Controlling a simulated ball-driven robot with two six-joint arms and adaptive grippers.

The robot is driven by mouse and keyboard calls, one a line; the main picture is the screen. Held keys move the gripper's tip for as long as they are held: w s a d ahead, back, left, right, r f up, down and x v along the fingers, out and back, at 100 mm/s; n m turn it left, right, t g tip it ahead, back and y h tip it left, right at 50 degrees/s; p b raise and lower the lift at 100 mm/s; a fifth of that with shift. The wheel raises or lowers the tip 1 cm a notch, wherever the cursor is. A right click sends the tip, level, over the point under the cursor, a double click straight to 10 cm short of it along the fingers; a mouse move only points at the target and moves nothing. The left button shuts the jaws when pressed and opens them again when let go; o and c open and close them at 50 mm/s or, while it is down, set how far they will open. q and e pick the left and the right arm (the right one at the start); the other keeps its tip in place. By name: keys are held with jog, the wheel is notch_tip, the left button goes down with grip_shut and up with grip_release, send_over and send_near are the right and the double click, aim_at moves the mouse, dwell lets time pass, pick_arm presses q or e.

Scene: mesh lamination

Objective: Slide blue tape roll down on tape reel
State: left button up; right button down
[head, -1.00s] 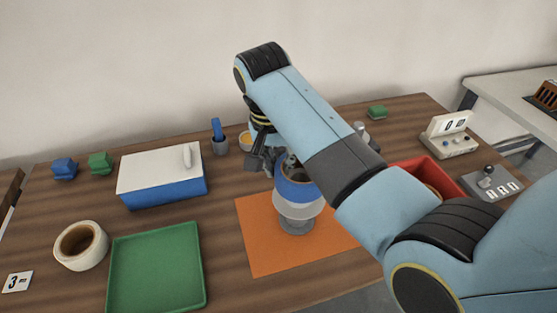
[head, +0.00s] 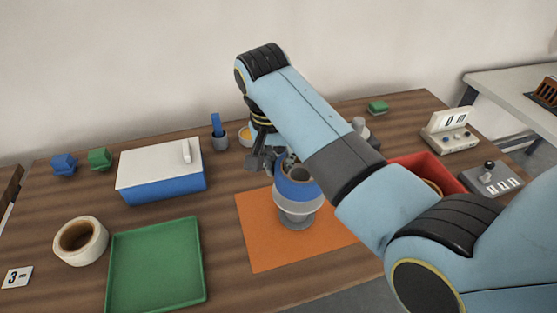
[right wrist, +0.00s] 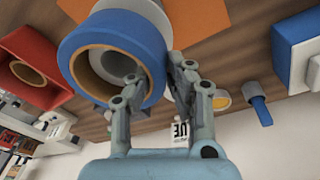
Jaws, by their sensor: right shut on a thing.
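The blue tape roll (head: 297,190) sits around the upper part of the grey tape reel (head: 297,222), above a pale band (head: 300,208). The reel stands on an orange mat (head: 262,245). In the right wrist view the blue tape roll (right wrist: 112,22) shows its brown core, with grey reel parts inside. My right gripper (head: 274,161) is at the roll's far left side in the head view. In the right wrist view its fingers (right wrist: 155,76) straddle the roll's wall, shut on it. Part of the rim is hidden by the fingers. My left gripper is not in view.
A red bin (head: 440,170) stands right of the reel, partly behind my right arm. A green tray (head: 155,265), a cream tape roll (head: 80,240) and a white-lidded blue box (head: 160,185) are left. A grey cup (head: 220,141) stands behind. The orange mat's front left is clear.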

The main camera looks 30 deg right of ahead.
jog(key=shift+r+p, duration=0.55)
jog(key=shift+r, duration=0.9)
jog(key=shift+w, duration=0.1)
dwell(1.0)
jog(key=shift+f+b, duration=0.55)
jog(key=shift+f, duration=1.05)
dwell(0.3)
jog(key=shift+r, duration=0.15)
jog(key=shift+r+p, duration=0.55)
jog(key=shift+r, duration=0.9)
jog(key=c, duration=1.2)
grip_release()
